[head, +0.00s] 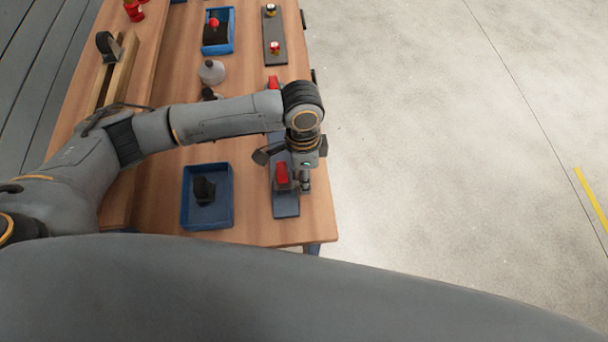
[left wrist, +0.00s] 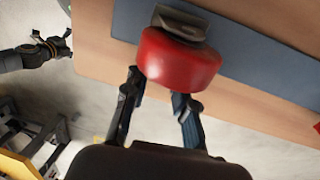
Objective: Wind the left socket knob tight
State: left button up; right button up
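A red knob (head: 281,173) with a grey metal part (left wrist: 185,25) sits on a blue-grey plate (head: 286,207) near the table's front right. My left gripper (head: 304,183) is beside the knob's right side in the head view. In the left wrist view the red knob (left wrist: 180,60) is large, just beyond the spread fingers of my left gripper (left wrist: 158,90). The fingers are open, with nothing visibly clamped; whether a fingertip touches the knob I cannot tell. What appears to be my right gripper (left wrist: 55,47) shows at the left wrist view's left edge, its fingers apart.
Another red part (head: 273,83) stands farther back, partly behind my left arm. A blue tray (head: 187,215) holding a black part lies left of the plate. A grey-white bottle (head: 211,72), another blue tray (head: 231,45) and a dark plate (head: 276,28) are farther back. Right of the table is open floor.

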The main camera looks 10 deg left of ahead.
pick_arm(q)
grip_shut()
jog(key=shift+w+r+g+h+p, duration=0.15)
jog(key=shift+g+h+p, duration=0.15)
jog(key=shift+g+p, duration=0.55)
jog(key=shift+w+g+p, duration=0.1)
jog(key=shift+g+p, duration=0.35)
jog(key=shift+g, duration=0.2)
jog(key=shift+w+f+g+h+b, duration=0.15)
jog(key=shift+f+g+h+b, duration=0.3)
jog(key=shift+g, duration=0.45)
jog(key=shift+w+a+g+h+b, duration=0.1)
jog(key=shift+g+h+b, duration=0.35)
jog(key=shift+g, duration=0.45)
jog(key=shift+r, duration=0.1)
jog(key=o, duration=0.8)
grip_release()
jog(key=shift+c, duration=0.2)
